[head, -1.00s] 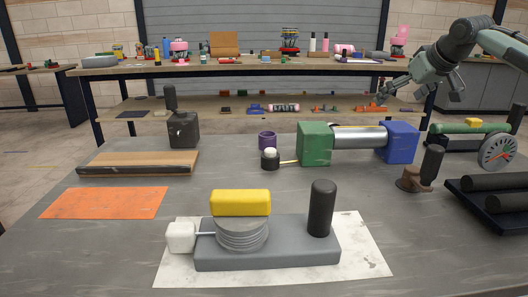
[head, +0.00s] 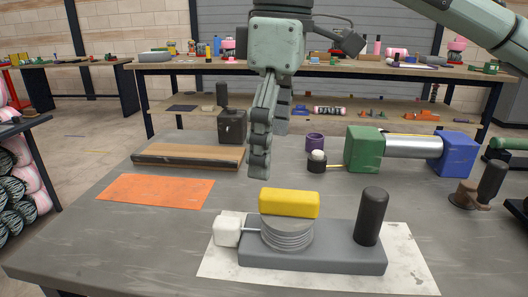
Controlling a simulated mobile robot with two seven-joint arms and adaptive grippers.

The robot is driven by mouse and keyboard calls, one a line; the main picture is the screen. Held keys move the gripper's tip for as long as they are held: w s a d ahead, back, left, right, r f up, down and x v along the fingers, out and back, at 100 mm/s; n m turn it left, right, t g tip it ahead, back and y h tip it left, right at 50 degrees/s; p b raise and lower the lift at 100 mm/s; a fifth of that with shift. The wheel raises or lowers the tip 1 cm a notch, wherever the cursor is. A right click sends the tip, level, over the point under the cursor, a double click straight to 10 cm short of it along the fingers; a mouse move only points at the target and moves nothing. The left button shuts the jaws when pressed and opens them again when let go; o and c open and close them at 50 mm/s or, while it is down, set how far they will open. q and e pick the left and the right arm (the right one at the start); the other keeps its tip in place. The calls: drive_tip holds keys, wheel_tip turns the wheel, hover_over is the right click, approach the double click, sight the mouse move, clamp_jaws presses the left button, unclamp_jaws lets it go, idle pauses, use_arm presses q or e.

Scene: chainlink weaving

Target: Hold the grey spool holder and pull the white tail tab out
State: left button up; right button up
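The grey spool holder (head: 312,257) lies flat on a white sheet, with a wound grey spool (head: 287,233) on it. A yellow block (head: 289,203) sits on the spool. A black upright handle (head: 370,216) stands at the holder's right end. The white tail tab (head: 227,229) is at the left, joined to the spool by a short thin strand. My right gripper (head: 270,155) points down, empty, above and apparently behind the yellow block, not touching it. Its fingers look spread apart, one nearer the camera. My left gripper is not in view.
An orange mat (head: 170,191) and a wooden board (head: 190,156) lie to the left. Behind are a black block (head: 231,127), a purple cup (head: 315,143), and a green block (head: 365,149) joined by a roller to a blue block (head: 454,154). The table's front left is clear.

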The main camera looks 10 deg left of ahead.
sight(264, 232)
drive_tip(key=s, duration=0.1)
drive_tip(key=s+n, duration=0.1)
drive_tip(key=shift+s+a+h, duration=0.3)
drive_tip(key=shift+h, duration=0.1)
drive_tip(key=shift+s+f, duration=0.1)
drive_tip(key=shift+f, duration=0.3)
wheel_tip(264, 232, down, 11)
drive_tip(key=shift+f, duration=0.1)
drive_tip(key=c, duration=0.3)
drive_tip(key=shift+c, duration=0.2)
idle(0.3)
drive_tip(key=c, duration=1.2)
